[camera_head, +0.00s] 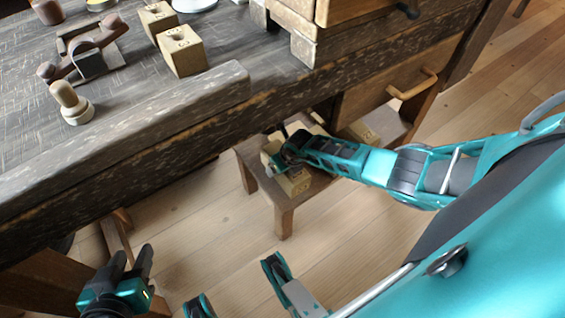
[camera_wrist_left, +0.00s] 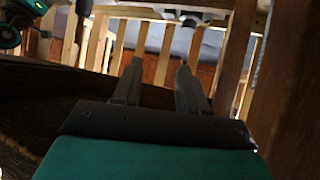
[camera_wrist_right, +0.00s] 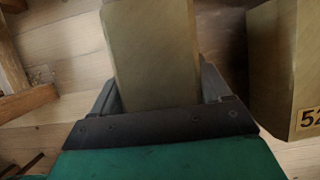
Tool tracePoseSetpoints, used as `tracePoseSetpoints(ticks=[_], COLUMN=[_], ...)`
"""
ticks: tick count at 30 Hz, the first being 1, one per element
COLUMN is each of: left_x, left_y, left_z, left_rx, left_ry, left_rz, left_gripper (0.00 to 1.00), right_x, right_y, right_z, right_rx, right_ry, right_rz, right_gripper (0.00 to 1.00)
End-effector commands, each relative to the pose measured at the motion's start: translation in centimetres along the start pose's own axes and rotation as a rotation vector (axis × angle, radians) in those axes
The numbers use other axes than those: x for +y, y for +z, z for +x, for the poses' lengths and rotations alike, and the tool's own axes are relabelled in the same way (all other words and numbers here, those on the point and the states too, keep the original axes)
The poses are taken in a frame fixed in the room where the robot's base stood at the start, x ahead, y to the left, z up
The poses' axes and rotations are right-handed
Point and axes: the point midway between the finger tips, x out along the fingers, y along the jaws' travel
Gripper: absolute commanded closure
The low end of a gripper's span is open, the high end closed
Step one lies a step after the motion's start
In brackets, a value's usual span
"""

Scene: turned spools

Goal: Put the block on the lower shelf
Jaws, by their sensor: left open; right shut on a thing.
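The tan block (camera_wrist_right: 152,52) fills the space between the fingers of my right gripper (camera_wrist_right: 155,85) in the right wrist view. In the head view my right gripper (camera_head: 284,160) is shut on it beside a low wooden stand (camera_head: 283,194) under the workbench; the held block (camera_head: 294,182) is partly hidden by the gripper. Whether it touches the stand I cannot tell. My left gripper (camera_head: 132,257) is open and empty at the lower left, away from the blocks; its fingers (camera_wrist_left: 157,88) show apart in the left wrist view.
Another block (camera_wrist_right: 275,60) with a number label stands right of the held one. More blocks sit on the stand. The workbench (camera_head: 130,135) above carries blocks (camera_head: 182,52), a wooden peg (camera_head: 70,100) and a plane-like tool (camera_head: 90,60). A drawer handle (camera_head: 412,86) juts near my right arm.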

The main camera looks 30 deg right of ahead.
Motion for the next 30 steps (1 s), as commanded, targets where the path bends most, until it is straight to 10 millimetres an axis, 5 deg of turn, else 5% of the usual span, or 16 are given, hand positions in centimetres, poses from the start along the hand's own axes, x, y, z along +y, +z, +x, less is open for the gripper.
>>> tracePoseSetpoints(ticks=[7, 17, 18, 25, 30], left_x=[0.4, 0.5, 0.5, 0.4, 0.3], left_y=[1.9, 0.7, 0.7, 0.8, 0.8], left_z=[1.1, 0.9, 0.9, 0.9, 1.0], left_rx=[-0.019, -0.002, -0.001, -0.001, -0.003], left_ry=[0.014, 0.017, 0.017, 0.015, 0.014], left_rz=[0.000, 0.001, 0.001, 0.001, 0.001], left_gripper=[0.57, 0.57, 0.57, 0.57, 0.57], right_x=[0.0, 0.0, 0.0, 0.0, 0.0], right_y=[-1.2, -1.3, -1.4, -1.4, -1.4], right_z=[3.1, 3.1, 3.2, 3.2, 3.2], right_rx=[-0.001, -0.002, -0.001, 0.000, 0.000], right_ry=[0.000, 0.000, 0.000, 0.000, 0.000], right_rz=[0.002, 0.002, 0.002, 0.001, 0.001], right_gripper=[0.67, 0.67, 0.22, 0.00, 0.00])
